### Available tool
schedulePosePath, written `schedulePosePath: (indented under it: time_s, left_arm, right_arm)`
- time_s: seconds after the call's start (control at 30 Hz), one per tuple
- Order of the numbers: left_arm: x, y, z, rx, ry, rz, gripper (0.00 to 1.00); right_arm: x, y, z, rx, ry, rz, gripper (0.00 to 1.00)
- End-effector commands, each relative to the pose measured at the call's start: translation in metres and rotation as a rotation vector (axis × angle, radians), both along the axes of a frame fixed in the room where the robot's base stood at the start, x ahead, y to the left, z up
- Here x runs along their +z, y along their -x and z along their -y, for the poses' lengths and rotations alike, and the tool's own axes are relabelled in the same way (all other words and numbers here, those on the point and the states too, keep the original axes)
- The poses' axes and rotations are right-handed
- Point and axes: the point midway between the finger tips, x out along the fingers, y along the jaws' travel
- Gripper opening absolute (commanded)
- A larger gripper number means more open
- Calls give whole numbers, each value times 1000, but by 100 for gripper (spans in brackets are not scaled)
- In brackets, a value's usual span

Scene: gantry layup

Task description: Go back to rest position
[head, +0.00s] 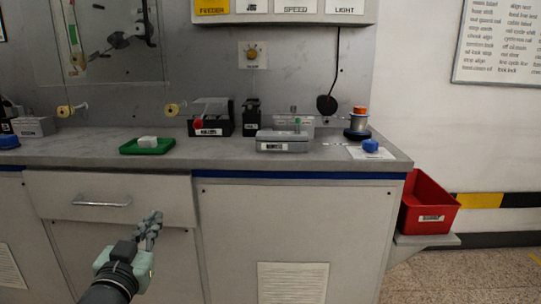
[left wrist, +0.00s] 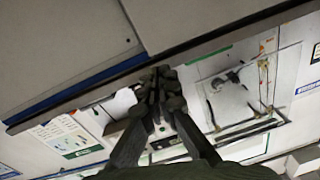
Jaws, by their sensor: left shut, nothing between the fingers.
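My left gripper (head: 151,224) is in front of the grey cabinet, below the worktop edge and just right of the drawer handle (head: 102,201). Its fingers are together and empty, apart from everything around them. In the left wrist view the closed fingertips (left wrist: 158,84) show against the worktop edge and the wall panels behind. My right gripper does not show in either view.
The grey worktop (head: 275,166) bears a green tray (head: 163,150) with a white block, black fixtures and a blue knob-like piece (head: 370,146). A red bin (head: 429,204) sits on a side shelf (head: 428,240) at the right. Floor (head: 480,275) shows clear at lower right.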

Motion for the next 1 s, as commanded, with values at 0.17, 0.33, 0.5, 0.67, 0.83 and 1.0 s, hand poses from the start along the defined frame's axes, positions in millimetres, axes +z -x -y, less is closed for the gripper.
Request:
schedulePosePath:
  time_s: [0.17,0.33,0.5,0.67,0.83,1.0]
  left_arm:
    - [-93,23,-15,61,-1,-288,0]
    - [-182,68,-26,103,-10,-573,0]
    - [-258,134,-30,124,-22,-855,0]
    - [-311,203,-31,127,-33,-1096,0]
    - [-341,258,-30,121,-38,-1267,0]
    - [-351,279,-29,118,-40,-1330,0]
  right_arm:
    - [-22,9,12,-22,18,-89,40]
    - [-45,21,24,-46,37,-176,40]
    - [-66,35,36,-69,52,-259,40]
    - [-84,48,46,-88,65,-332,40]
    - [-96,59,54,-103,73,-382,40]
    - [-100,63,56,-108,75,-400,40]
